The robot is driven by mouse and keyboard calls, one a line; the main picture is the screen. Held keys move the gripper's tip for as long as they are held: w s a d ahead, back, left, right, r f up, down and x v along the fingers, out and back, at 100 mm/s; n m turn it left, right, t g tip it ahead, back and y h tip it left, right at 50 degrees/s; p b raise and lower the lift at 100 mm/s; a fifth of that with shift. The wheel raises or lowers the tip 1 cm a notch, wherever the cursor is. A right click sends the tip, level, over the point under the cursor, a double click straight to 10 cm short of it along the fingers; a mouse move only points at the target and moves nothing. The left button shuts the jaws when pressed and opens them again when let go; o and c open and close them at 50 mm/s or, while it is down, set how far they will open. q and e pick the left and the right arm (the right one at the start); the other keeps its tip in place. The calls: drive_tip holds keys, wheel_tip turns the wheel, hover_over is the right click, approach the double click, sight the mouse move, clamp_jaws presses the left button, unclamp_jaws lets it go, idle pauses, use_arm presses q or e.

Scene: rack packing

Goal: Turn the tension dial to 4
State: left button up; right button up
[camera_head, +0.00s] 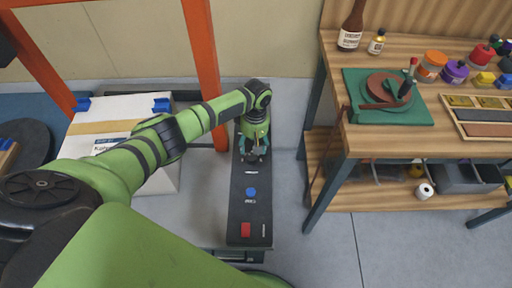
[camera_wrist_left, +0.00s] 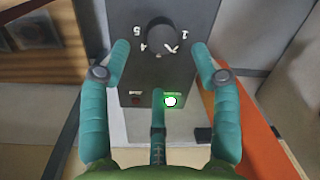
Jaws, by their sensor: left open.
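The tension dial (camera_wrist_left: 160,35) is a round black knob on a dark panel face (camera_wrist_left: 190,75), in the upper middle of the left wrist view. White digits, including 5, 4 and 2, stand around it; a white mark lies at its lower right edge, and I cannot tell its exact setting. My left gripper (camera_wrist_left: 160,48) is open, with teal fingers on both sides of the dial, apparently apart from it. In the head view the left gripper (camera_head: 253,152) hangs over the far part of the long dark panel (camera_head: 240,215) and hides the dial.
The panel also has a blue knob (camera_head: 251,192) and a red button (camera_head: 245,230). A green-lit indicator (camera_wrist_left: 171,100) is below the dial. An orange frame (camera_head: 204,60) and white box (camera_head: 110,110) stand left; a wooden workbench (camera_head: 345,135) stands right.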

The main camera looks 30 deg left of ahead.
sight(252, 157)
use_arm(q)
drive_tip(key=f, duration=0.3)
drive_tip(key=s+f+b, duration=0.1)
drive_tip(key=f, duration=0.1)
drive_tip(key=shift+w+f, duration=0.1)
drive_tip(key=shift+f, duration=0.15)
drive_tip(key=shift+a+f, duration=0.1)
drive_tip(key=c, duration=1.1)
drive_tip(key=shift+c, duration=0.2)
use_arm(e)
drive_tip(key=shift+s+f, duration=0.3)
drive_tip(key=shift+s, duration=0.5)
drive_tip(key=shift+s+f, duration=0.3)
drive_tip(key=shift+s, duration=0.5)
